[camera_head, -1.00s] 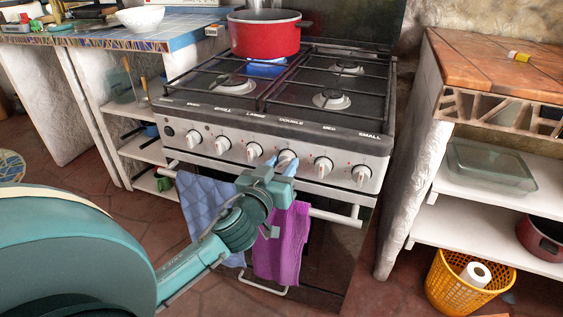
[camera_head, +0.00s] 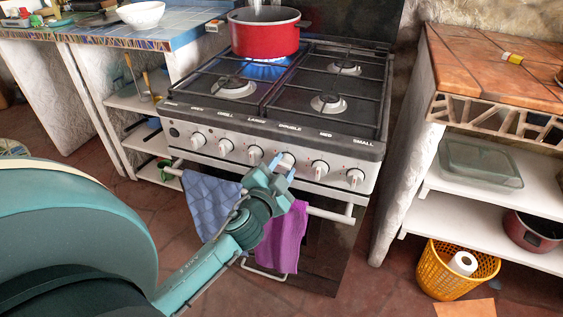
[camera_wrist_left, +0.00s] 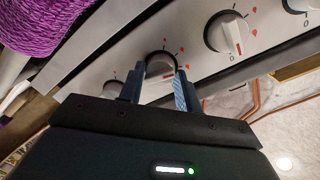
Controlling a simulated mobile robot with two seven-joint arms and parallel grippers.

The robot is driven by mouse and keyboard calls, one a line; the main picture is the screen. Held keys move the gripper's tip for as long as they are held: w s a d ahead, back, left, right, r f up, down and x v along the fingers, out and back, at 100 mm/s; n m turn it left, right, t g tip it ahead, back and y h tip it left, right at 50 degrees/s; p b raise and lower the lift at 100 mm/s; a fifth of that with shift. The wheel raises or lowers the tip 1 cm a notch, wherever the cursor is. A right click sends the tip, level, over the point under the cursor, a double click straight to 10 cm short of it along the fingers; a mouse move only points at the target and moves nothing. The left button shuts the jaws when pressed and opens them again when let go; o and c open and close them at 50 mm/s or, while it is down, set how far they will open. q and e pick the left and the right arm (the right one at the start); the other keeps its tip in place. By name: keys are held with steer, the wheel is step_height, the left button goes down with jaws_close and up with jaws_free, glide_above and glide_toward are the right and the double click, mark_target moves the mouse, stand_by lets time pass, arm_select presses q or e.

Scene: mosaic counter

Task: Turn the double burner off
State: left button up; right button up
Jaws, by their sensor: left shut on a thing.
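The stove (camera_head: 275,135) has a front panel with several white knobs. The knob under the DOUBLE label (camera_head: 287,159) is fourth from the left. My left gripper (camera_head: 280,162) is at this knob, and its blue fingers are shut on it. In the left wrist view the double knob (camera_wrist_left: 160,64) sits between the two fingertips (camera_wrist_left: 163,80). The fingers partly hide the knob, and I cannot read its pointer. A blue flame (camera_head: 266,70) burns on the back left burner, under a red pot (camera_head: 265,34). My right gripper is not in view.
A blue towel (camera_head: 211,205) and a purple towel (camera_head: 283,240) hang on the oven rail (camera_head: 332,215) below the panel. Other knobs (camera_head: 319,170) stand close on either side. A tiled counter (camera_head: 500,70) and shelves are at the right, with a yellow basket (camera_head: 440,280) below.

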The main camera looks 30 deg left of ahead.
arm_select(q)
steer(key=m+p, duration=0.1)
steer(key=m, duration=0.2)
steer(key=shift+r+m, duration=0.15)
steer(key=shift+m, duration=0.15)
steer(key=shift+m+y+p, duration=0.3)
steer(key=shift+m+p, duration=0.2)
steer(key=shift+m, duration=0.3)
steer(key=m, duration=0.2)
steer(key=shift+w+m+p, duration=0.1)
steer(key=shift+m+p, duration=0.2)
steer(key=shift+p, duration=0.05)
steer(key=shift+m, duration=0.8)
steer(key=shift+m+y+p, duration=0.3)
steer(key=shift+m+p, duration=0.05)
steer(key=shift+m, duration=1.25)
steer(key=shift+d+m+p, duration=0.1)
steer(key=shift+m+p, duration=0.2)
steer(key=shift+m, duration=0.5)
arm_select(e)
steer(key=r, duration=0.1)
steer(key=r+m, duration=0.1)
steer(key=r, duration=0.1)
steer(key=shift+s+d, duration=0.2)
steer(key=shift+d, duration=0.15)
arm_select(q)
steer(key=shift+m, duration=0.3)
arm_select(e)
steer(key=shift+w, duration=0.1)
